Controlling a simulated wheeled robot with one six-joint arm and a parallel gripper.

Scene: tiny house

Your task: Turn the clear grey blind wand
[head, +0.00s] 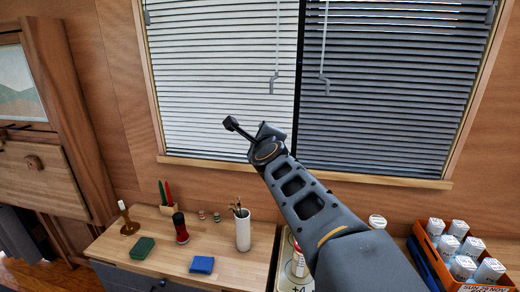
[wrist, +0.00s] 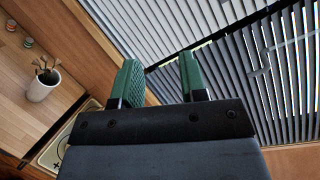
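Two thin grey wands hang in front of the window blinds. The left wand (head: 276,55) hangs over the white blind (head: 215,70), and the right wand (head: 324,50) hangs over the dark grey blind (head: 400,90). Both end in a small hooked handle; I cannot tell which is clear. My gripper (head: 243,128) is below and left of both wand ends in the head view, apart from them. In the wrist view my gripper (wrist: 160,78) has two green-padded fingers spread with an empty gap, pointing toward the blinds.
A wooden counter (head: 125,255) below holds a white cup of brushes (head: 242,230), a red-black cylinder (head: 180,228), a green block (head: 139,248) and a blue block (head: 202,264). An orange crate of bottles (head: 472,275) stands at right. The window sill (head: 205,163) juts below the blinds.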

